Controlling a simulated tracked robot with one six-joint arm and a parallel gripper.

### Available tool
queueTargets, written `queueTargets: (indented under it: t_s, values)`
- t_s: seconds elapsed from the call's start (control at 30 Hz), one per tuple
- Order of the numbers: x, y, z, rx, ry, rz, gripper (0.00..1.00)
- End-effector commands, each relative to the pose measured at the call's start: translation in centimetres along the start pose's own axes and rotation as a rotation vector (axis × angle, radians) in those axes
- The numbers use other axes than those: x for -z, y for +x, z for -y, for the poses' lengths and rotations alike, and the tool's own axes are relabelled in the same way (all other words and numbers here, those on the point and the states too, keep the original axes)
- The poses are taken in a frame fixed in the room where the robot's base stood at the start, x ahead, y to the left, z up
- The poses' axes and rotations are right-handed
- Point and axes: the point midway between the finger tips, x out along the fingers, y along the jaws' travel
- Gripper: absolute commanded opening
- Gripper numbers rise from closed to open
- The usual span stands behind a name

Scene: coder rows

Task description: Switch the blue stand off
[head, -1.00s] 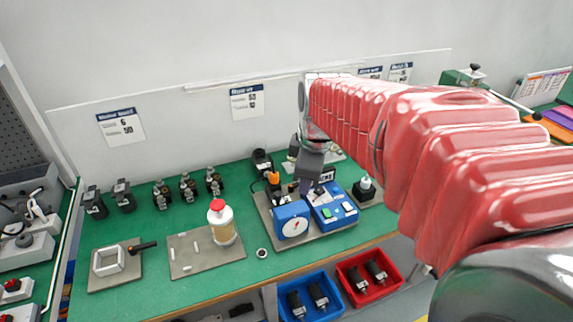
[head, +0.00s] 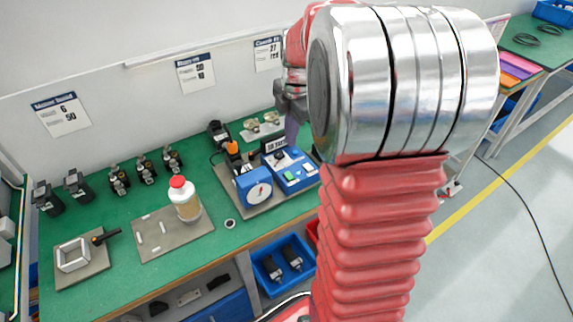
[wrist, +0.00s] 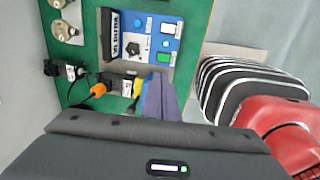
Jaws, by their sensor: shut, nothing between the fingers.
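A blue stand (head: 292,168) with a sloped panel sits on a grey plate, beside a blue box with a round white dial (head: 255,187). Its panel carries a green button (head: 289,176). In the wrist view, the blue stand (wrist: 169,40) shows several small controls, among them the green button (wrist: 159,57) and a pale blue round one (wrist: 165,43). My gripper (head: 294,128) is behind the stand in the head view, partly hidden by my arm. In the wrist view, my gripper (wrist: 160,98) is shut and empty, its fingers just below the panel, apparently above the plate.
A black labelled block (wrist: 115,34) stands along the panel. An orange-tipped tool (head: 232,148) and cables are close to the fingers. A white bottle with a red cap (head: 184,198) stands left. Blue bin (head: 268,275) is below the bench edge.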

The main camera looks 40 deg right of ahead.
Motion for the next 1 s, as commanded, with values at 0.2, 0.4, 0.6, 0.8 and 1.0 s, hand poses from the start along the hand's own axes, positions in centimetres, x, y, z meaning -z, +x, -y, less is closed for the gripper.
queueTargets:
  t_s: [0.2,0.4,0.6,0.8,1.0]
  values:
    - [0.0,1.0,0.0,0.001,0.001,-0.001,0.00]
    - [0.1,3.5,0.1,0.004,0.001,-0.002,0.00]
    - [0.1,6.6,0.1,0.003,0.001,-0.001,0.00]
    - [0.1,9.8,0.1,0.003,0.001,-0.002,0.00]
    - [0.1,12.5,0.1,0.002,0.001,-0.001,0.00]
